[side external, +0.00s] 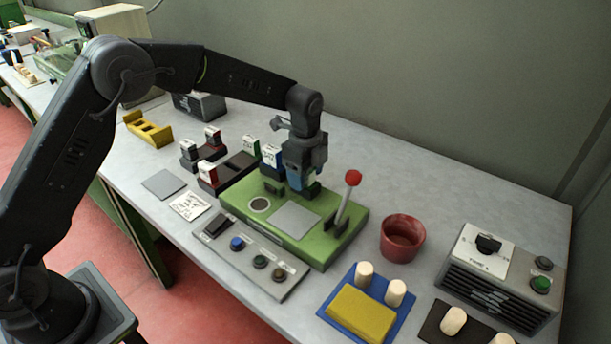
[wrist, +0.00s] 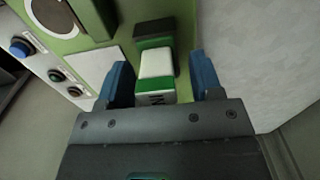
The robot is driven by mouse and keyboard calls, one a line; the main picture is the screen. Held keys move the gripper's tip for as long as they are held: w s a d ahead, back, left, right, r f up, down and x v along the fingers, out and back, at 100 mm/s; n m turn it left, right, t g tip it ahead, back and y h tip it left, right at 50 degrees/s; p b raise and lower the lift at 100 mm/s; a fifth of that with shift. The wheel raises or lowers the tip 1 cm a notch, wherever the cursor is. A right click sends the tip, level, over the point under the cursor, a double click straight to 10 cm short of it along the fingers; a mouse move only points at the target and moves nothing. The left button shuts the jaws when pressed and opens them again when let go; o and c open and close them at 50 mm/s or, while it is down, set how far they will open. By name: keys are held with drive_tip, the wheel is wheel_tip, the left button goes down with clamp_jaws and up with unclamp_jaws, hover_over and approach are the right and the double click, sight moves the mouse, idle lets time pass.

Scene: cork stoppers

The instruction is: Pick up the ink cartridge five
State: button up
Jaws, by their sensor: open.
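A white and green ink cartridge (wrist: 156,70) lies between my gripper's two blue fingers in the wrist view, with a dark green block (wrist: 154,30) at its far end. There is a gap on each side of it, and its printed marking is too cropped to read as a number. My gripper (side external: 299,186) is open, low over the back of the green machine base (side external: 330,248) in the side view; its fingers show in the wrist view (wrist: 160,82). In the side view my gripper hides that cartridge. Other cartridges stand behind to the left: a blue one (side external: 271,157), a green one (side external: 250,147) and red ones (side external: 207,172).
A red-knobbed lever (side external: 346,203) rises close to the right of my gripper. A red cup (side external: 402,239), a blue tray (side external: 352,278) and a grey switch box (side external: 500,280) stand farther right. A button panel (side external: 248,258) lies in front.

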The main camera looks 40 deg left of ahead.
drive_tip(key=shift+c, duration=0.4)
drive_tip(key=c, duration=0.8)
